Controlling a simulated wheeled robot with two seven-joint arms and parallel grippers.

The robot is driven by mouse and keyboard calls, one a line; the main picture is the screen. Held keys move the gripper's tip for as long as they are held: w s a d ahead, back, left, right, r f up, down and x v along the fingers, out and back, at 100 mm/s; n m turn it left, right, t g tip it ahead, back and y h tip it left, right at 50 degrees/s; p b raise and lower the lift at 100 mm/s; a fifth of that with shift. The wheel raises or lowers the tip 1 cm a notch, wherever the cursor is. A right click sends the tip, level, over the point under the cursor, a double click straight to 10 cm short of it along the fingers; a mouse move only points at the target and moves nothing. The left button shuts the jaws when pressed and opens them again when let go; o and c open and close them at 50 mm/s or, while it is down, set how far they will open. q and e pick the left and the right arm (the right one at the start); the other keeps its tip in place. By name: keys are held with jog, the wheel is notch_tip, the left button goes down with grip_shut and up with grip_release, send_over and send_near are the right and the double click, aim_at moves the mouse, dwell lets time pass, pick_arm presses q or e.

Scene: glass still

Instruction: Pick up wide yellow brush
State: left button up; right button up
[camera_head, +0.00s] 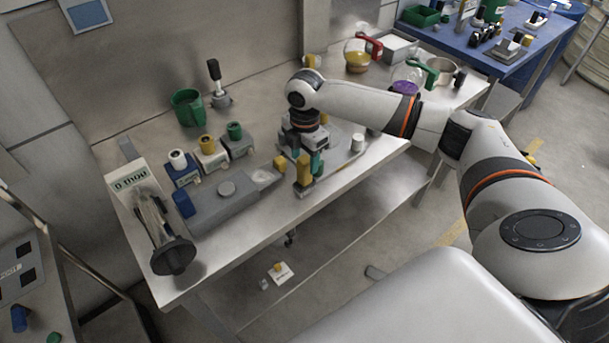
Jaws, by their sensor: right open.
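A yellow upright piece (304,172), which looks like the wide yellow brush, stands near the front edge of the grey worktable (262,228). My right gripper (312,165) points down over it with its teal fingers open. The fingertips are close beside the yellow piece. I cannot tell whether they touch it or stand around it. The lower part of the piece is partly hidden by the fingers. My left gripper is not in view.
Small blocks with white, yellow and green knobs (207,145) stand left of the gripper. A green cup (187,107) is behind them, and a grey box (232,200) lies in front. Flasks with red (358,55) and green handles stand at the back right.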

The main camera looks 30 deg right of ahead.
aim_at(304, 175)
notch_tip(304, 175, down, 3)
jog(key=shift+w+d+f+p, duration=0.15)
jog(key=shift+f+p, duration=0.05)
jog(key=shift+p, duration=0.15)
jog(key=shift+c, duration=0.2)
grip_shut()
jog(key=shift+r, duration=0.15)
